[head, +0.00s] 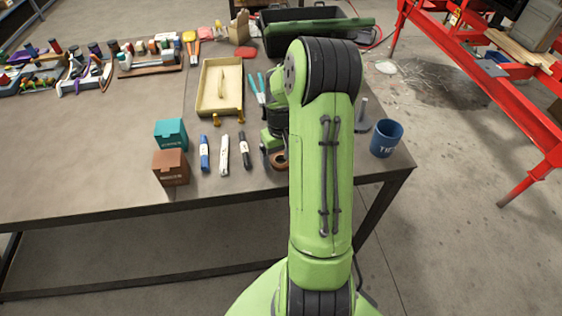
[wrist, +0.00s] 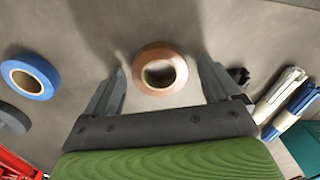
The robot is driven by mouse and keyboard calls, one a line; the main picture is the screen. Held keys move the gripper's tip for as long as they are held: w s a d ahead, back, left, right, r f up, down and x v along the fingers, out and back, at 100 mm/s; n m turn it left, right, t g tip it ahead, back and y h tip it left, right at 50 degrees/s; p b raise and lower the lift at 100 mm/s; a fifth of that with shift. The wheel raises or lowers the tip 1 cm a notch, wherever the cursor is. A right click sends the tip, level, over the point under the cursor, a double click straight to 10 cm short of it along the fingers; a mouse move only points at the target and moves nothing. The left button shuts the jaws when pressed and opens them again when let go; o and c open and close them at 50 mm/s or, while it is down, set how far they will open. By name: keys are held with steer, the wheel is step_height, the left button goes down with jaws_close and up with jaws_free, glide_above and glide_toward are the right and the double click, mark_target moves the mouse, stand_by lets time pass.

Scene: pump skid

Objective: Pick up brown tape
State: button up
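The brown tape (wrist: 160,50) is a ring lying flat on the table in the wrist view, with its hole facing me. My gripper (wrist: 161,68) is open, with one finger on each side of the tape's near part; I see no finger closed on it. In the head view the brown tape (head: 279,160) shows beside my arm, partly covered by it. My gripper is mostly hidden behind my arm there.
A blue tape roll (wrist: 30,77) and a dark grey roll (wrist: 10,120) lie left in the wrist view. A blue cup (head: 386,139) is right.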

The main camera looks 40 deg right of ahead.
steer(key=c, duration=0.9)
